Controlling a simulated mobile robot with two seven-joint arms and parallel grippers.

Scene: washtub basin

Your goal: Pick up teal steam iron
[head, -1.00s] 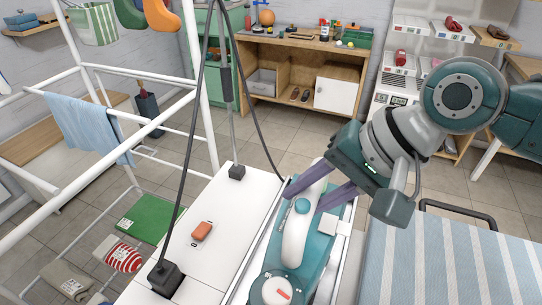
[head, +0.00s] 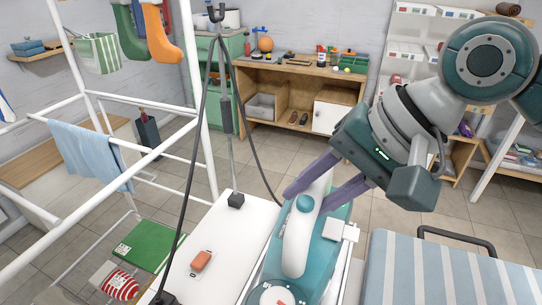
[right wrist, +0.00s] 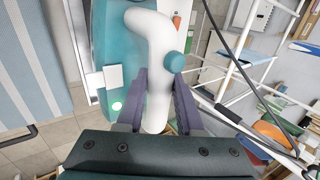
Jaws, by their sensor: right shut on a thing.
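The teal steam iron (head: 333,232), with a white curved handle (head: 296,240) and a round teal knob, is at the bottom centre of the head view. My right gripper (head: 310,188) comes in from the right, its purple fingers shut on the handle. In the right wrist view the fingers lie on either side of the white handle (right wrist: 158,90), and the teal body (right wrist: 115,60) shows behind it. The iron's underside is hidden, so its clearance cannot be read exactly. My left gripper is not in view.
Left of the iron is a white surface (head: 225,225) with a small orange item (head: 201,261) and dark cables. A blue-striped ironing board (head: 440,270) is on the right. A white drying rack (head: 100,140) stands left, and a wooden cabinet (head: 300,85) at the back.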

